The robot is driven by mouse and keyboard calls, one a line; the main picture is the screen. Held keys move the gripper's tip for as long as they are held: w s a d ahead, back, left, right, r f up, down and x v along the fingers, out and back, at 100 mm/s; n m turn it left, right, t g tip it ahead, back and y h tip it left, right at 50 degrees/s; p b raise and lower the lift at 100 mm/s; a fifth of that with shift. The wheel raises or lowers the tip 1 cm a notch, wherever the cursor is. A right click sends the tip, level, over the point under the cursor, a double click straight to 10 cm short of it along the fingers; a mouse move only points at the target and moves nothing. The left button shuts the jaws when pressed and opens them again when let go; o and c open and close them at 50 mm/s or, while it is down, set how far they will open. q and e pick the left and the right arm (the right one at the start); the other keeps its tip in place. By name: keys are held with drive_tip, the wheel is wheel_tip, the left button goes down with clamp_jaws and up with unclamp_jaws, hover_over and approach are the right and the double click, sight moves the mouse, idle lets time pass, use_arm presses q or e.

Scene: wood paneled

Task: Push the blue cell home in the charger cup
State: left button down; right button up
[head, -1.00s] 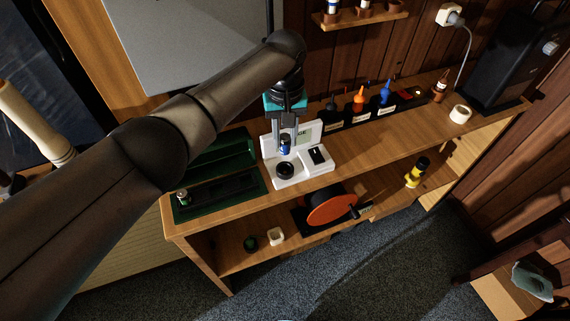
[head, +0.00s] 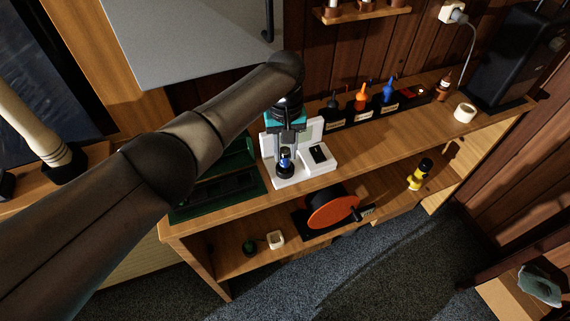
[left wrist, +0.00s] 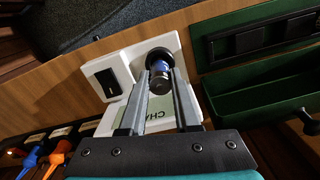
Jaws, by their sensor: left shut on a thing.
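The white charger (head: 305,172) stands on the wooden bench top, with a black round charger cup (head: 285,172) at its front left. The blue cell (head: 285,154) is upright at the cup, its lower end at or inside the cup's mouth; how deep it sits I cannot tell. My left gripper (head: 285,146) points down over the cup, its fingers closed on the cell. In the left wrist view, the blue cell (left wrist: 160,76) shows between the fingertips (left wrist: 160,82), with the dark cup (left wrist: 159,57) beyond it. My right gripper is out of view.
A green tray (head: 258,187) lies left of the charger, partly behind my arm. A white ring-shaped object (head: 465,111) is farther right. The bench front between them is clear.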

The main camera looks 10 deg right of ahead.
sight(285, 159)
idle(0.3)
use_arm(q)
drive_tip(key=shift+r+p, duration=0.1)
drive_tip(key=shift+p, duration=0.2)
drive_tip(key=shift+p, duration=0.75)
idle(1.4)
drive_tip(key=shift+f+b, duration=1.15)
drive_tip(key=shift+f, duration=0.5)
drive_tip(key=c, duration=0.5)
unclamp_jaws()
drive_tip(key=shift+c, duration=0.2)
drive_tip(key=shift+r, duration=0.1)
